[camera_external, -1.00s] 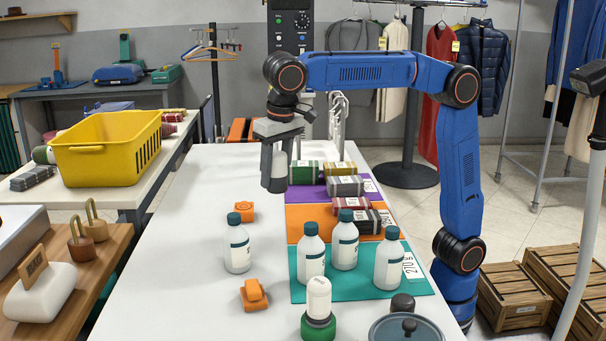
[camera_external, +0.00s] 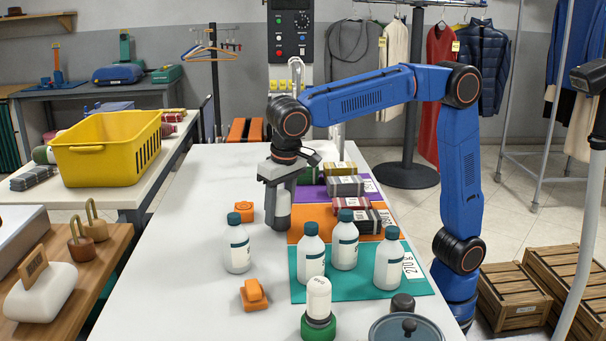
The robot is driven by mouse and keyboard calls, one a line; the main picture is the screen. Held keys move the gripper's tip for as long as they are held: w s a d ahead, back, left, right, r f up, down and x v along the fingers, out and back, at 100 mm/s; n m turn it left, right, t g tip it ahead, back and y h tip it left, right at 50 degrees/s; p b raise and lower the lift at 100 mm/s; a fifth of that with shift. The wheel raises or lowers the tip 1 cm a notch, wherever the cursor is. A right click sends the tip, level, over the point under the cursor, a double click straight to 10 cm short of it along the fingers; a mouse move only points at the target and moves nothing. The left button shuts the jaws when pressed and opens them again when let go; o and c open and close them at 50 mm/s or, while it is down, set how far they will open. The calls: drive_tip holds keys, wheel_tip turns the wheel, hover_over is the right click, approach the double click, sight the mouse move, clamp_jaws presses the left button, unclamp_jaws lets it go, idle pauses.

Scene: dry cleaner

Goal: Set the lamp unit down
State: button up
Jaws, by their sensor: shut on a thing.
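My gripper (camera_external: 278,218) points down over the white table, by the left edge of the orange mat (camera_external: 297,226). It is shut on a pale, whitish piece, taken as the lamp unit (camera_external: 284,203). Most of this piece is hidden behind the grey fingers. The fingertips are low, close to the table top; I cannot tell whether the piece touches it. A similar white-topped piece with a green base (camera_external: 319,302) stands at the front of the table.
White bottles with dark caps (camera_external: 345,243) stand on and beside the teal mat (camera_external: 378,285). Folded cloth rolls (camera_external: 345,186) lie on the purple and orange mats. Orange pieces (camera_external: 253,294) lie to the left. The table's left middle is clear. A yellow basket (camera_external: 107,155) stands on the side table.

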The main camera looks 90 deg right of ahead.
drive_tip(key=shift+f, duration=0.45)
drive_tip(key=o, duration=1.1)
drive_tip(key=r, duration=0.4)
drive_tip(key=s+r, duration=0.1)
drive_tip(key=r, duration=0.3)
drive_tip(key=a+r, duration=0.1)
drive_tip(key=r, duration=0.3)
drive_tip(key=shift+s+a+r, duration=0.1)
drive_tip(key=shift+s+r, duration=0.05)
drive_tip(key=shift+r, duration=0.25)
